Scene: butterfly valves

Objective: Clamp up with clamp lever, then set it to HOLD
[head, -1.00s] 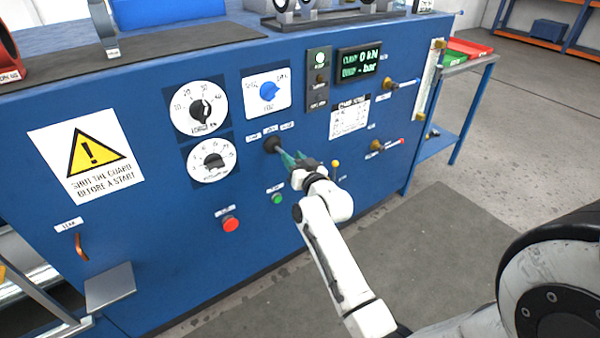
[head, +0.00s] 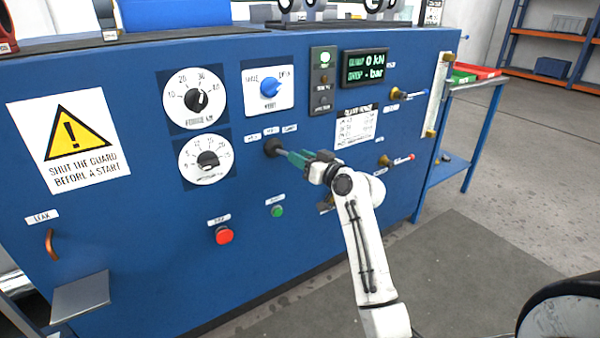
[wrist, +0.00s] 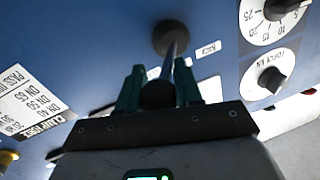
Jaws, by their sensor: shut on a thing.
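The clamp lever has a dark round boot (head: 272,147) on the blue panel, below three small white labels. Its metal rod leans right, out from the boot. My gripper (head: 293,158), with green fingers, is shut on the lever. In the wrist view the rod (wrist: 170,62) runs from the boot (wrist: 172,38) to a dark knob (wrist: 158,95) between the fingers (wrist: 158,82). One label there reads BACK; the other label texts are too small or hidden. The display (head: 368,66) shows clamp 0 kN and drop "- bar".
Two white dials (head: 195,97), a blue selector knob (head: 270,88), a red button (head: 224,235) and a green button (head: 277,211) surround the lever. Brass-ended levers (head: 397,160) stick out at the right. A blue side table (head: 470,83) stands beyond. Open floor lies at the right.

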